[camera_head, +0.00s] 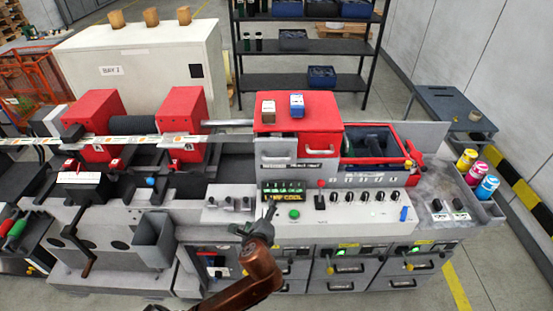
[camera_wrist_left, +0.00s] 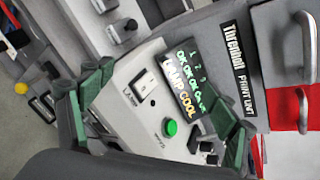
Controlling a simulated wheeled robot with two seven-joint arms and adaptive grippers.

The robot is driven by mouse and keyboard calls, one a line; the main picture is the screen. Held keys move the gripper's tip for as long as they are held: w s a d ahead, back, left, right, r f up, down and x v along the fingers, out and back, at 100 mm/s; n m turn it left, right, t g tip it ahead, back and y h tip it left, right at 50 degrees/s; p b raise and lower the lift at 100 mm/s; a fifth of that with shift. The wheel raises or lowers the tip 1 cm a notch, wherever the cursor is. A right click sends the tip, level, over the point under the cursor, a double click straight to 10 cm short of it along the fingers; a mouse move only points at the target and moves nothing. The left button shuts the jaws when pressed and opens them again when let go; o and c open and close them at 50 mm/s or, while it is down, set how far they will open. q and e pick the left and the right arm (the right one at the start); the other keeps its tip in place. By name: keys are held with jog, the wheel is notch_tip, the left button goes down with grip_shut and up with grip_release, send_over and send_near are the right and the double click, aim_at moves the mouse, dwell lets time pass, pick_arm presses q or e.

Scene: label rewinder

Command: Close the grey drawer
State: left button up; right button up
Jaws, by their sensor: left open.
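Grey drawers with dark handles sit in the lower front of the machine in the head view, among them a middle drawer (camera_head: 345,270) and a right one (camera_head: 400,267). I cannot tell whether any of them stands out from the front. My left gripper (camera_head: 264,219) is in front of the control panel, above and left of these drawers, and partly hides the panel's lower left. In the left wrist view its green-padded fingers (camera_wrist_left: 155,125) are spread apart and empty, with the panel and its green button (camera_wrist_left: 170,128) showing between them. My right gripper is not in view.
The control panel carries a lit display (camera_head: 283,193), a red-topped lever (camera_head: 320,190) and several black knobs. Above it is a red-topped print unit (camera_head: 300,125) with a pale handle. Paint cans (camera_head: 467,160) stand on the right ledge. Open floor lies at the lower right.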

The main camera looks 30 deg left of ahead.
aim_at(277, 159)
pick_arm(q)
jog(key=w+d+r+m+t+y, duration=0.1)
jog(key=w+r+m+t, duration=0.15)
jog(key=r+m, duration=0.4)
jog(key=w+d+r+m+t+y, duration=0.2)
jog(key=w+r+m, duration=0.15)
jog(key=r, duration=0.55)
jog(key=x, duration=0.5)
jog(key=p+x, duration=0.1)
jog(key=x, duration=0.2)
jog(key=shift+w+d, duration=0.2)
jog(key=shift+w, duration=0.05)
jog(key=shift+c, duration=0.4)
